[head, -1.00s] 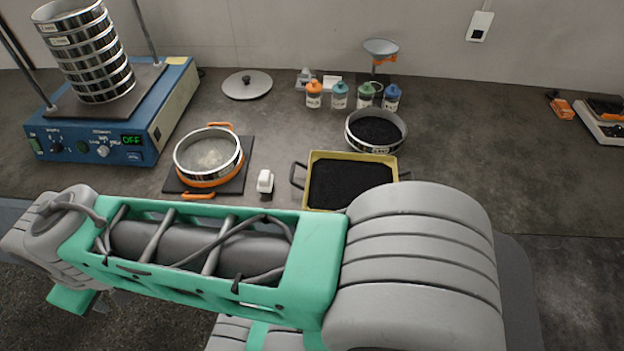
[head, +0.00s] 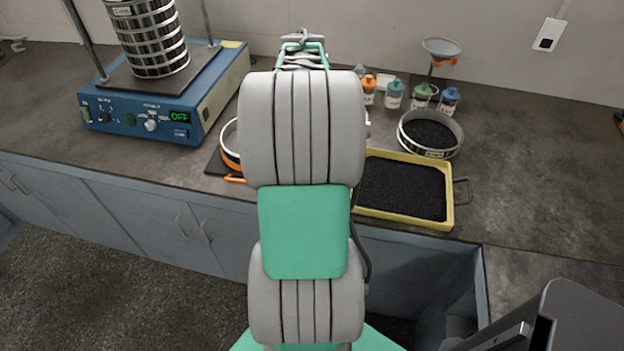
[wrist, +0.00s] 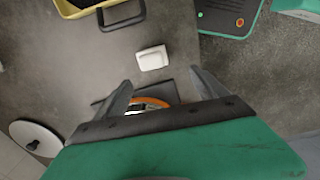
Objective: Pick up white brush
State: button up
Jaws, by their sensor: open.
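The white brush (wrist: 153,58), a small white block-like piece, lies on the dark bench top in the wrist view. It is just ahead of my gripper (wrist: 160,76), roughly in line with the gap between the fingers. My gripper is open and empty, with its fingers spread wide. I cannot tell its height above the bench. In the head view my arm covers the brush and the gripper's fingers.
The yellow tray (head: 403,217) of black grains is to the right of my arm. A lid (wrist: 38,142) lies at lower left. The shaker (head: 150,125) stands at left.

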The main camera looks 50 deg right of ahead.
jog(key=shift+s+d+f, duration=0.65)
jog(key=shift+d+f, duration=0.2)
jog(key=shift+f, duration=0.05)
jog(key=f, duration=0.6)
jog(key=shift+w+f+p, duration=0.2)
jog(key=shift+f+p, duration=0.05)
jog(key=shift+p, duration=0.15)
jog(key=shift+c, duration=0.2)
jog(key=c, duration=1.5)
jog(key=shift+o, duration=0.2)
jog(key=shift+d+r, duration=0.1)
jog(key=shift+r, duration=0.05)
